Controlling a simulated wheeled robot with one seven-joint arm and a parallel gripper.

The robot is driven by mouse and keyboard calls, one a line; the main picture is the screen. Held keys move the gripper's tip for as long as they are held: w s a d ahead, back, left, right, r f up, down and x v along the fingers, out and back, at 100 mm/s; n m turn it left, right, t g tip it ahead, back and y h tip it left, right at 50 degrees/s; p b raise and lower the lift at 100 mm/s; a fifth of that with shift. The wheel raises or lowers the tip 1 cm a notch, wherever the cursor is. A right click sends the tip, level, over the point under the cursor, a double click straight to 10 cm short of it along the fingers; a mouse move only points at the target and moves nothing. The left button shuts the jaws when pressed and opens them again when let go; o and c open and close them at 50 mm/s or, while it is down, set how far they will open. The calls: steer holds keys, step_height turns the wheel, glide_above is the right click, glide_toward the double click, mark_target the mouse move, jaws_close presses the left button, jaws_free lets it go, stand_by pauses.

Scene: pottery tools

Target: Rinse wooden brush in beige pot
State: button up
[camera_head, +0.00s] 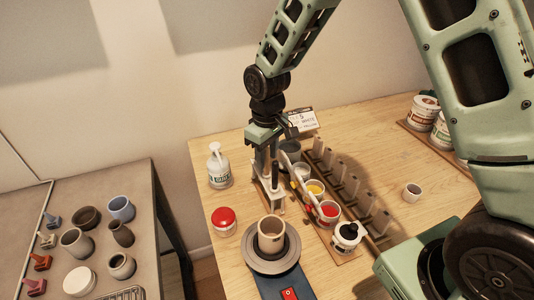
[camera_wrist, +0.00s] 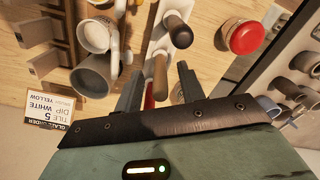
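My gripper (camera_head: 267,160) points down over the left part of the wooden table; its two dark fingers are apart in the wrist view (camera_wrist: 160,88). A brown brush handle (camera_wrist: 160,72) stands between or just beyond the fingertips, with no visible grip on it. A black-ended handle (camera_wrist: 180,34) is close by, outside the fingers. A dark upright handle (camera_head: 275,175) also shows in the head view, at a pale holder below my gripper. Brush heads are hidden. A beige pot (camera_head: 271,241) stands upright on the round wheel (camera_head: 250,262), in front of my gripper.
A grey pot (camera_head: 290,147), yellow cup (camera_head: 314,190), red cup (camera_head: 328,213) and black cup (camera_head: 347,238) line up beside a wooden rack (camera_head: 345,184). A red-lidded jar (camera_head: 224,221) and a white bottle (camera_head: 219,167) stand left.

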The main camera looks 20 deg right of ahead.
step_height(320, 180, up, 17)
steer(key=b, duration=0.3)
steer(key=shift+r, duration=0.2)
stand_by(0.4)
steer(key=s+a+f, duration=0.2)
steer(key=s+f, duration=0.1)
steer(key=s, duration=0.6)
steer(key=s+a+f+n+b, duration=0.1)
steer(key=s+a+f, duration=0.1)
steer(key=s, duration=0.7)
steer(key=s+a+f+b, duration=0.1)
steer(key=s+a+f, duration=0.1)
steer(key=s+f, duration=0.3)
steer(key=s, duration=0.3)
steer(key=shift+s+a+n+y, duration=0.2)
steer(key=shift+s+n+y, duration=0.1)
steer(key=shift+s+n, duration=0.1)
